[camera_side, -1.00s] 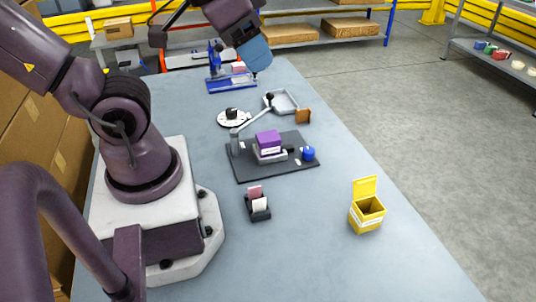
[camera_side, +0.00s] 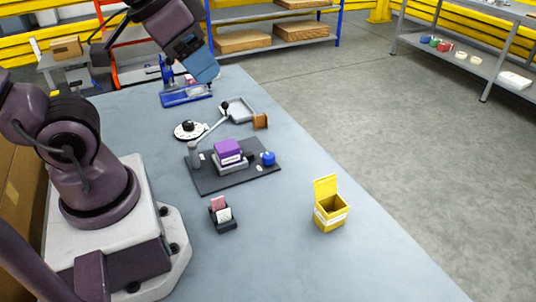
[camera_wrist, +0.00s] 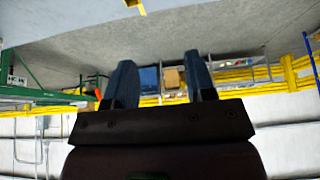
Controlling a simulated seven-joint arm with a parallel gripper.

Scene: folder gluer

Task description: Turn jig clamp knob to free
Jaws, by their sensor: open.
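The jig is a dark plate (camera_side: 213,181) on the table in the side view. A purple box (camera_side: 228,149) sits in a grey holder on it, with a grey clamp arm (camera_side: 210,131) behind the box. A round blue knob (camera_side: 268,158) is at the plate's right end; its setting is too small to read. My gripper (camera_side: 208,76) is high at the back of the table, well away from the knob and behind the jig. In the wrist view its two dark blue fingers (camera_wrist: 160,72) are apart with nothing between them. The jig does not show there.
A white dial with a black knob (camera_side: 188,130) and a grey tray (camera_side: 237,110) lie behind the jig. A blue fixture (camera_side: 186,97) stands near my gripper. A card holder (camera_side: 223,222) and an open yellow box (camera_side: 330,212) stand in front. The table's right side is mostly clear.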

